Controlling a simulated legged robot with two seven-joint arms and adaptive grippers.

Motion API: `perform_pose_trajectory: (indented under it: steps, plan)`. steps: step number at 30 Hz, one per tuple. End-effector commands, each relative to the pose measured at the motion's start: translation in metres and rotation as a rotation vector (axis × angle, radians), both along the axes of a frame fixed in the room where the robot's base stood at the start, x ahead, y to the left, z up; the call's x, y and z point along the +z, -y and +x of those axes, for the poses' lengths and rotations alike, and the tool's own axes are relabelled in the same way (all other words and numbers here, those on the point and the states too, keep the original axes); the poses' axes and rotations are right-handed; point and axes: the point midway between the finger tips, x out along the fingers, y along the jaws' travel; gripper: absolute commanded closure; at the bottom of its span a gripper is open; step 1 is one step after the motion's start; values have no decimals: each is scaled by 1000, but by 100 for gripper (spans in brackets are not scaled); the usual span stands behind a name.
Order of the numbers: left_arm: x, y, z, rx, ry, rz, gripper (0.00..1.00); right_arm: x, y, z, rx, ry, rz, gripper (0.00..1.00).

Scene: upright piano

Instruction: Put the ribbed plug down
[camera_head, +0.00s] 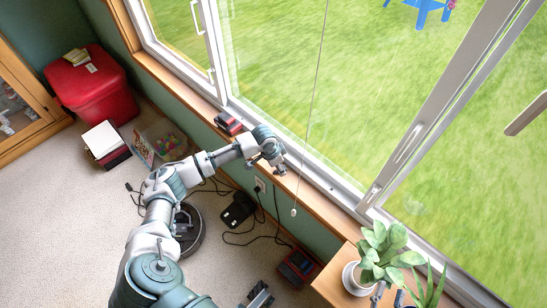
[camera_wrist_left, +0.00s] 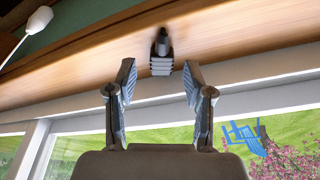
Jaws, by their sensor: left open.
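The ribbed plug (camera_wrist_left: 161,52) shows in the left wrist view as a small dark piece with a grey ribbed end. It appears to rest on the wooden sill (camera_wrist_left: 90,65), beyond and between the fingertips. My left gripper (camera_wrist_left: 158,75) is open, with visible gaps between both fingers and the plug. In the head view my left gripper (camera_head: 276,166) is over the window sill (camera_head: 325,190), and the plug is too small to make out there. My right gripper (camera_head: 388,296) shows at the bottom edge with its fingers apart, in front of the plant shelf.
A white cord pull (camera_head: 294,212) hangs close to my left gripper. A red-and-black object (camera_head: 228,123) lies on the sill. A potted plant (camera_head: 385,250) stands at the lower right. Cables and a black device (camera_head: 237,211) lie on the floor below.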

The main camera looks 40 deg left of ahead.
Motion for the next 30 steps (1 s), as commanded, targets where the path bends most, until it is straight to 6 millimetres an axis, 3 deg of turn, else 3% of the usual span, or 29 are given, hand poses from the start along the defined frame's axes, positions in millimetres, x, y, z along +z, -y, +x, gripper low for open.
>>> perform_pose_trajectory:
  steps: [1,9,16,20,23,27,30]
  plan:
    - [17,-2,-1,0,7,1,48,-2,1,0,-1,-49,-17,60]
    - [66,-7,-13,0,6,1,48,-52,12,-12,-5,-394,-115,60]
    - [90,-10,-20,1,2,1,48,-79,20,-28,-9,-581,-165,60]
    - [85,-1,-24,-14,4,-5,48,-86,22,-33,-10,-622,-176,60]
    - [57,38,-34,-67,37,-31,48,-88,22,-34,-10,-631,-178,60]
    - [6,136,-73,-153,160,-137,48,-88,22,-34,-10,-631,-177,60]
    - [-5,200,-112,-146,293,-244,48,-88,22,-34,-10,-632,-178,60]
